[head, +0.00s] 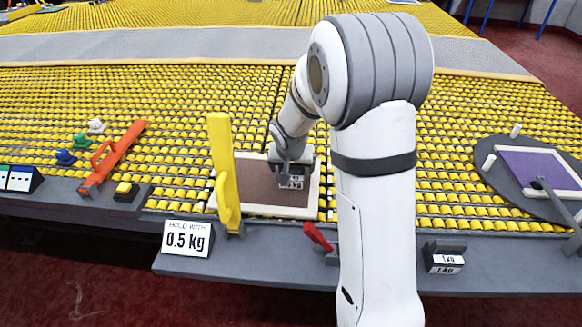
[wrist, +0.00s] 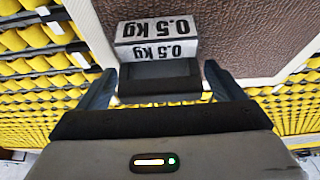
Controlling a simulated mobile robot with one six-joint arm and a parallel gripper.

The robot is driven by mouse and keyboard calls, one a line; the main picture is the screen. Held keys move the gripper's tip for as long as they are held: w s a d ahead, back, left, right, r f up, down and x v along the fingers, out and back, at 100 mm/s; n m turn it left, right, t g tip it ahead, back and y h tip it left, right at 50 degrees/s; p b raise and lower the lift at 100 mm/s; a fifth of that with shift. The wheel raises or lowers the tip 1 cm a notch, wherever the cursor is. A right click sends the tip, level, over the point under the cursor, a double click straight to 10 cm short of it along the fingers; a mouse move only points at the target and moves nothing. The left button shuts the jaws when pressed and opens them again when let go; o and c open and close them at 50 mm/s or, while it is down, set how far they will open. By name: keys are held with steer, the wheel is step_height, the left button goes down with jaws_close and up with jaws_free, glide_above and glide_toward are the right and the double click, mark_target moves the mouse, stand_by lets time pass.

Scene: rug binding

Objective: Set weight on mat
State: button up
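The weight (head: 291,182) is a small dark block with white faces; in the wrist view its labels (wrist: 157,40) read 0.5 kg. My gripper (head: 290,165) reaches down over the mat with the weight at its end. In the wrist view my gripper (wrist: 160,78) has its fingertips against both ends of the weight's dark part. The mat (head: 265,203) is brown with a pale border and lies on the yellow rollers. The weight overlaps the mat in the head view; I cannot tell whether it touches it. My arm hides the area right of the mat.
A tall yellow upright piece (head: 222,165) stands at the mat's left edge. A sign (head: 187,238) reads 0.5 kg. A red lever (head: 318,237) and a 1 kg weight (head: 445,258) are along the front ledge. A round table with a purple mat (head: 535,170) is at right.

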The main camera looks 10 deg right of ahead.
steer(key=shift+r+p, duration=0.25)
steer(key=shift+p, duration=0.05)
steer(key=v, duration=1.1)
steer(key=s+r+n+g+y, duration=0.1)
steer(key=s+r+n+g, duration=0.1)
steer(key=s, duration=2.2)
steer(key=shift+s+d+n, duration=0.15)
steer(key=shift+d+n, duration=0.15)
steer(key=shift+n, duration=0.5)
steer(key=shift+r, duration=0.15)
steer(key=p+v, duration=0.3)
